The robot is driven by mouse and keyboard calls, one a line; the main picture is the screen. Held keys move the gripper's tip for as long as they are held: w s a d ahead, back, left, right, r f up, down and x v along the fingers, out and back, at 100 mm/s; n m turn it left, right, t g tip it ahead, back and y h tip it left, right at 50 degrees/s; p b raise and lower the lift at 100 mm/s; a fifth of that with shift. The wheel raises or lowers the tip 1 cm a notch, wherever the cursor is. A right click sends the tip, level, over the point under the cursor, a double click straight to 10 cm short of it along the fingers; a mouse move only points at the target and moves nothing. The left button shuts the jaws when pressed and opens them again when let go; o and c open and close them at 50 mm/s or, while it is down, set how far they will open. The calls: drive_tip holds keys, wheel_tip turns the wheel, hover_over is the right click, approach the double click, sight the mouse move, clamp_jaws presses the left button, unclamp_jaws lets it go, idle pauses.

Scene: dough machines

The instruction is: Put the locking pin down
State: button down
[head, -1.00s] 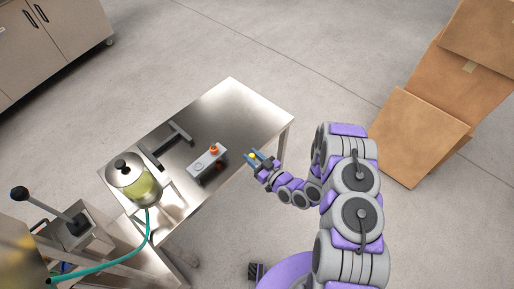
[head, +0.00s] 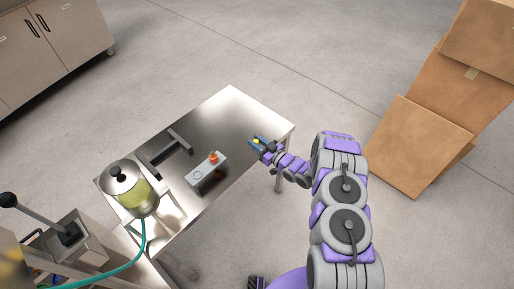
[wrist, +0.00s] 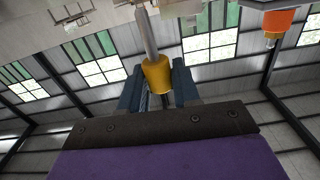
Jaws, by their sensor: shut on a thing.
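The locking pin has a yellow grip (wrist: 157,74) and a bare metal shaft (wrist: 147,32) in the wrist view. My gripper (wrist: 157,90) is shut on the yellow grip, one blue-grey finger on each side. In the head view my gripper (head: 258,143) is at the right part of the steel table (head: 234,105), with the yellow grip showing as a small spot between the fingers. I cannot tell its height above the table. A grey block (head: 203,172) with an orange-topped piece (head: 213,157) stands to its left; an orange piece also shows in the wrist view (wrist: 278,20).
A dark T-shaped part (head: 168,148) lies on the table's left side. A lidded container of yellow-green liquid (head: 130,190) stands at the left with a teal hose (head: 130,262). The table's far right area is bare. Cardboard boxes (head: 420,145) stand on the floor at right.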

drive_tip(key=shift+w+a+f, duration=0.25)
drive_tip(key=shift+w+a, duration=0.05)
drive_tip(key=shift+w, duration=0.05)
wheel_tip(320, 180, down, 3)
drive_tip(key=shift+b, duration=0.7)
drive_tip(key=shift+d+f, duration=0.15)
drive_tip(key=shift+f, duration=0.05)
drive_tip(key=shift+d+r, duration=0.15)
drive_tip(key=c, duration=0.8)
unclamp_jaws()
drive_tip(key=shift+a, duration=0.2)
